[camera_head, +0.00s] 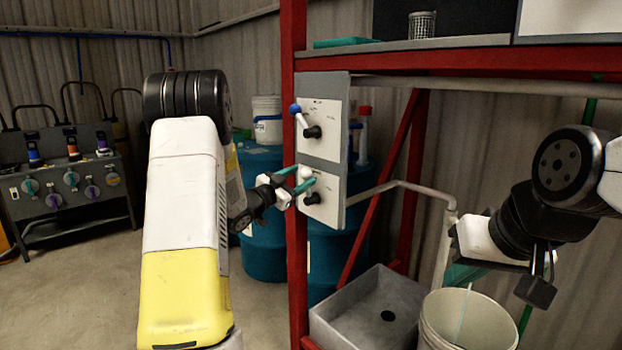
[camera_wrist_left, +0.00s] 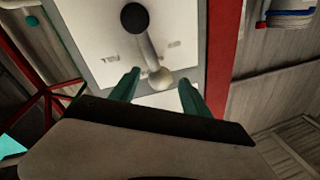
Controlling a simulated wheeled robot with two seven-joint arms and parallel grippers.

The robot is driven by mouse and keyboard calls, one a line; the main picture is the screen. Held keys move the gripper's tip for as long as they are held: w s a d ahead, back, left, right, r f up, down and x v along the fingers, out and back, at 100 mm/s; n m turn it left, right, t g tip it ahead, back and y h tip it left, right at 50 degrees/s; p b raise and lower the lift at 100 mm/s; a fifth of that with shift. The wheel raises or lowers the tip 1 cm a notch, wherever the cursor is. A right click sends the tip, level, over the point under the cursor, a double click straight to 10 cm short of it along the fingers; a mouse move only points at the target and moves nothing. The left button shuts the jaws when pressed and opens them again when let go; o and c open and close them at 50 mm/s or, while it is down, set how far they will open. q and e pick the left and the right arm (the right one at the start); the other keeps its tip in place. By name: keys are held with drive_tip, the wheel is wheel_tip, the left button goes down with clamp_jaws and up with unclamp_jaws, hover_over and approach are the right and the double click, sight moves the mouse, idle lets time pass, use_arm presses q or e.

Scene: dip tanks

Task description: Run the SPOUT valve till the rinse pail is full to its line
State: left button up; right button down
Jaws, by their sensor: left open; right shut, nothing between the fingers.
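A grey valve panel (camera_head: 324,150) on the red post carries two levers. The upper lever has a blue knob (camera_head: 295,109) and points up and left. The lower lever has a white knob (camera_head: 305,172). My left gripper (camera_head: 307,178) is open, with its teal fingers on either side of the white knob. In the left wrist view the pale knob (camera_wrist_left: 161,79) sits between the fingertips; the lettering there is not readable. The rinse pail (camera_head: 430,325) stands at the lower right, with a thin pale streak inside; its level is unclear. My right gripper (camera_head: 458,275) is shut and empty above the pail.
A grey basin (camera_head: 340,322) with a dark drain stands left of the pail. A bent grey pipe (camera_head: 415,187) runs right from behind the panel. Blue drums (camera_head: 262,200) stand behind the post. A shelf with a red beam (camera_head: 440,62) crosses above.

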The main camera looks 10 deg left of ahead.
use_arm(q)
drive_tip(key=v, duration=0.7)
drive_tip(key=shift+s+a, duration=0.15)
drive_tip(key=shift+s, duration=0.1)
drive_tip(key=s+a+r+n+g+y, duration=0.2)
drive_tip(key=s+r+n+y, duration=0.45)
drive_tip(key=y, duration=0.25)
drive_tip(key=s+d+f+n+g, duration=0.1)
drive_tip(key=s+d+g, duration=0.2)
drive_tip(key=s, duration=0.6)
drive_tip(key=s+d+f+n+g+h, duration=0.1)
drive_tip(key=s+d, duration=0.3)
drive_tip(key=s, duration=0.5)
drive_tip(key=s+d+f+n+g, duration=0.1)
drive_tip(key=s+d+f+g, duration=0.2)
drive_tip(key=s, duration=0.6)
drive_tip(key=shift+s+d+f+g+h, duration=0.15)
drive_tip(key=shift+d+f+g+h, duration=0.2)
drive_tip(key=shift+g, duration=0.45)
drive_tip(key=shift+r, duration=0.1)
idle(2.5)
